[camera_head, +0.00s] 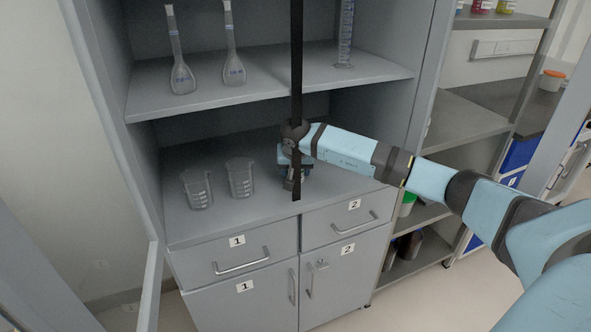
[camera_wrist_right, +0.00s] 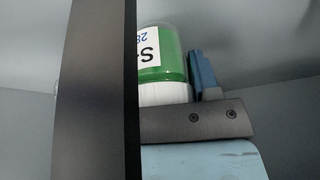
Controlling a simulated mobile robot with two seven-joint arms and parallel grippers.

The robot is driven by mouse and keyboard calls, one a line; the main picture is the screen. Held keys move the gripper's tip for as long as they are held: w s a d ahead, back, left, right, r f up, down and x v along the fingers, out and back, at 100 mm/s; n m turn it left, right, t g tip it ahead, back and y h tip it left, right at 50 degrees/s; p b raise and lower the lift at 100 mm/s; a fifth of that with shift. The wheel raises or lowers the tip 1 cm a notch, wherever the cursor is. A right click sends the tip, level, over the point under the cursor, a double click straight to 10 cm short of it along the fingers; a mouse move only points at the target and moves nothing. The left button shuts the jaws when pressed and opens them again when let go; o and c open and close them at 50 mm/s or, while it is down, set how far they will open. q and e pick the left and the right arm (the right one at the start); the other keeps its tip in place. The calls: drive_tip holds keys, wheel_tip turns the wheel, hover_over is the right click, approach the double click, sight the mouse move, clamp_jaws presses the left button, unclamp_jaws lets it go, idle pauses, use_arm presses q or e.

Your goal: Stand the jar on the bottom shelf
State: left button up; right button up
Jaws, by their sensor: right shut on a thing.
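The jar (camera_wrist_right: 162,58) is green with a white label and a white cap, and shows in the right wrist view. A blue finger of my right gripper (camera_head: 294,173) lies along one side of it; the other finger is hidden behind a dark bar. The gripper is shut on the jar. In the head view, the gripper is inside the open cabinet, over the bottom shelf (camera_head: 222,222), right of two beakers. The jar is hidden there, so I cannot tell whether it touches the shelf. My left gripper is not in view.
A dark vertical bar (camera_head: 296,70) stands in front of the gripper and also fills part of the wrist view (camera_wrist_right: 95,90). Two glass beakers (camera_head: 197,190) (camera_head: 240,178) stand left on the shelf. The upper shelf (camera_head: 270,91) holds flasks and a cylinder. Free shelf lies to the right.

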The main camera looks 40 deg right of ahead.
drive_tip(key=shift+f, duration=0.1)
drive_tip(key=o, duration=0.5)
drive_tip(key=shift+f, duration=0.1)
drive_tip(key=o, duration=0.5)
drive_tip(key=shift+c, duration=0.2)
